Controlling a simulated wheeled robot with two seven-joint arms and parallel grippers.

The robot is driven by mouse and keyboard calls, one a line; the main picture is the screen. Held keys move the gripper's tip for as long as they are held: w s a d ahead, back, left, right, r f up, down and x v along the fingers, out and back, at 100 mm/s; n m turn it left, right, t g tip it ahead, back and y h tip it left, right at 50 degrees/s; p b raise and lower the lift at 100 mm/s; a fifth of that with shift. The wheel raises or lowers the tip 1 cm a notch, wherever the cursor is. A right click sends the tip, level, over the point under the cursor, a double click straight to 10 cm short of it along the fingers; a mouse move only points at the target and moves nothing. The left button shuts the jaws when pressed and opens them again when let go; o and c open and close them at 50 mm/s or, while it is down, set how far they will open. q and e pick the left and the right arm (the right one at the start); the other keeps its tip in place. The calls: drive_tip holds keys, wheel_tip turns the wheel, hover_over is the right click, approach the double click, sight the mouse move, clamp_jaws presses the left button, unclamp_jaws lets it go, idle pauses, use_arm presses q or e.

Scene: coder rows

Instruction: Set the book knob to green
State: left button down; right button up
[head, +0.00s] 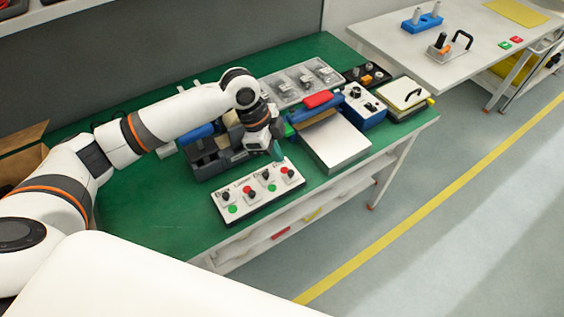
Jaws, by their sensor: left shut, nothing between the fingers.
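A white knob panel (259,204) lies on the green bench top, near its front edge. It carries a row of black knobs, with red and green dots around them. My left gripper (277,154) is shut and empty, pointing down just behind the right half of the panel. It seems to be above the panel and apart from the knobs. My right gripper is not in view.
Dark grey bins (208,160) stand behind the panel on the left. A silver-topped box (336,146) stands to its right, with a blue device (362,106) beyond. A clear tray (299,84) lies at the back. The green bench top (160,215) is bare left of the panel.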

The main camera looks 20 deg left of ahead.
use_arm(q)
drive_tip(key=v, duration=0.3)
drive_tip(key=shift+a+r, duration=0.1)
drive_tip(key=shift+r, duration=0.15)
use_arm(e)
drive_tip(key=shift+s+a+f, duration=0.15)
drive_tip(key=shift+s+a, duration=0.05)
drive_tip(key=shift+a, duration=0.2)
